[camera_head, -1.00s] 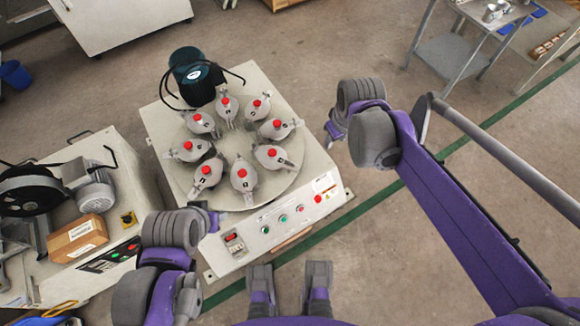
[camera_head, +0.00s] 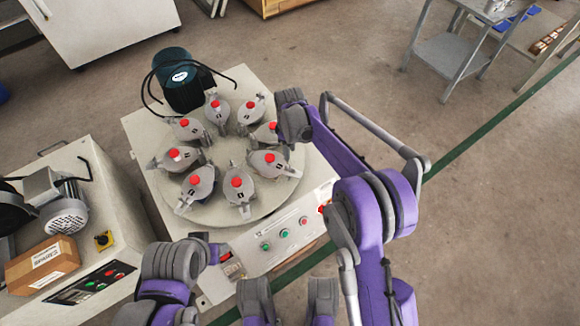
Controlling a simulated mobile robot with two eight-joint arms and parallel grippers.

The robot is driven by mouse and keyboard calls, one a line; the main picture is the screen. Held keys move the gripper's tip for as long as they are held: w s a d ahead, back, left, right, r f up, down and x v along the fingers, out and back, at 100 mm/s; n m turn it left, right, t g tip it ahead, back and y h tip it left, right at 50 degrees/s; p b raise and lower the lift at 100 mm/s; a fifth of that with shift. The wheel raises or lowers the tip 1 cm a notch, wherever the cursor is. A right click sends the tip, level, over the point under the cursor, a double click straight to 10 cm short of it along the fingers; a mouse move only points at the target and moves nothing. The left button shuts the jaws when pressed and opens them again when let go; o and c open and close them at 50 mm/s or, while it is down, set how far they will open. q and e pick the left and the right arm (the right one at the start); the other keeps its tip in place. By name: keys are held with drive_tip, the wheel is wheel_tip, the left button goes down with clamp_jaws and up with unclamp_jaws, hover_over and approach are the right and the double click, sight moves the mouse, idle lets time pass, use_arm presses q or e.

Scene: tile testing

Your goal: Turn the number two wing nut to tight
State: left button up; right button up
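Several grey jars with red knobs and metal wing nuts stand in a ring on a round turntable (camera_head: 243,219). I cannot read their numbers, so I cannot tell which wing nut is number two. The right-hand jar (camera_head: 262,134) is partly hidden by my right wrist. My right gripper (camera_head: 282,127) is over the turntable's right edge beside that jar; its fingers are hidden behind the wrist, and contact cannot be told. My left gripper (camera_head: 210,249) is low at the machine's front left edge, apart from the jars, its fingers barely showing.
The turntable sits on a white machine with a control panel (camera_head: 285,232) at its front and a dark green motor (camera_head: 182,83) behind. Another machine with a cardboard box (camera_head: 42,265) stands at left. A grey cart (camera_head: 447,55) is at upper right.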

sight(290, 169)
wheel_tip(290, 169, down, 10)
drive_tip(key=shift+r+b, duration=0.1)
drive_tip(key=shift+b, duration=1.1)
clamp_jaws()
